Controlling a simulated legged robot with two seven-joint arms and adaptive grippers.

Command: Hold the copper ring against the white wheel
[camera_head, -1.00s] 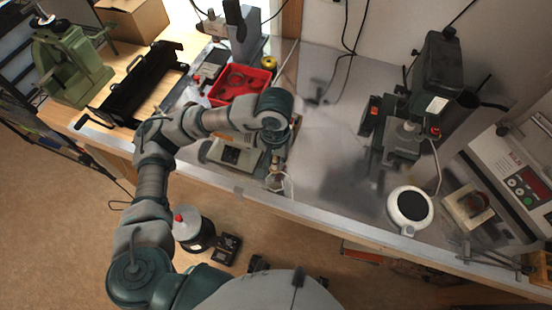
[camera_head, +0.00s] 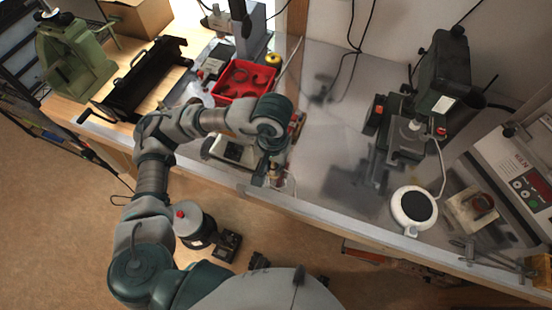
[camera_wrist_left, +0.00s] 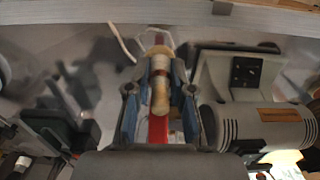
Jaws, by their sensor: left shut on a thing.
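My left gripper (camera_head: 264,174) points down at the front edge of the bench, beside the grey-white machine (camera_head: 232,151). In the left wrist view its two blue fingers (camera_wrist_left: 160,80) are shut on a small tan-copper piece, which I take for the copper ring (camera_wrist_left: 158,49). A pale, banded, narrow shape (camera_wrist_left: 160,88) shows between the fingers and may be the white wheel seen edge-on. It looks close to the ring, but I cannot tell whether they touch. In the head view my arm hides the ring and most of the wheel. My right gripper is not in view.
A red tray (camera_head: 217,97) with ring-shaped parts stands behind the machine. The machine's ribbed grey motor (camera_wrist_left: 265,126) is close to the right finger. The bench between is mostly clear.

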